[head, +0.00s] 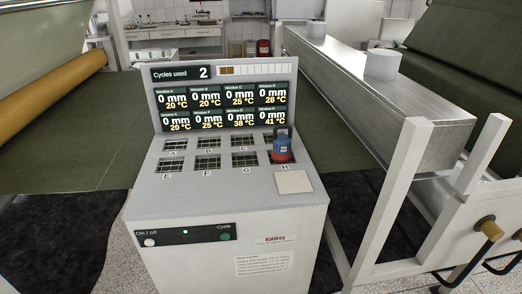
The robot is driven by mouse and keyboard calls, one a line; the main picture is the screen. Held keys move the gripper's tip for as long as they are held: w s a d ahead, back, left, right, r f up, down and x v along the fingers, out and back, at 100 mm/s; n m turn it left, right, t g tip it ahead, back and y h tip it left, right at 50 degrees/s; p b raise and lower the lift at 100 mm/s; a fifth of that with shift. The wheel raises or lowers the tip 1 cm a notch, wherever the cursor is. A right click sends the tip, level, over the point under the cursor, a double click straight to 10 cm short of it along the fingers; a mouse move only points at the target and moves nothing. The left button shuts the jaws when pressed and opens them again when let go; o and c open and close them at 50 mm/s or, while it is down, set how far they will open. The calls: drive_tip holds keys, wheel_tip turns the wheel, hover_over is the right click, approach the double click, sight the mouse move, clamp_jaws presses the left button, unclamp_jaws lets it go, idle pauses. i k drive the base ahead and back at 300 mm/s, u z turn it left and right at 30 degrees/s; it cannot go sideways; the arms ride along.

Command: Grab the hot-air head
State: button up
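What looks like the hot-air head (282,150) is a small blue and red piece with a dark handle-like top. It stands upright at window H, at the right end of the front row of windows on the white console (220,215). Its lower edge hides most of window H. A pale square plate (294,182) lies just in front of it on the console top. My gripper is not in view.
The console's display (224,98) rises behind the windows and reads 2 cycles used. On/off (150,242) and Cycle (225,237) buttons are on the front. A metal beam (390,90) and white frame posts (395,200) stand close on the right. Green sheet (60,150) spreads left.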

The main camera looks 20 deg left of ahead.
sight(282, 145)
drive_tip(key=u, duration=0.1)
drive_tip(key=k, duration=0.2)
drive_tip(key=u, duration=2.55)
drive_tip(key=k, duration=0.65)
drive_tip(key=z, duration=0.25)
drive_tip(key=i, duration=1.6)
drive_tip(key=u, duration=0.15)
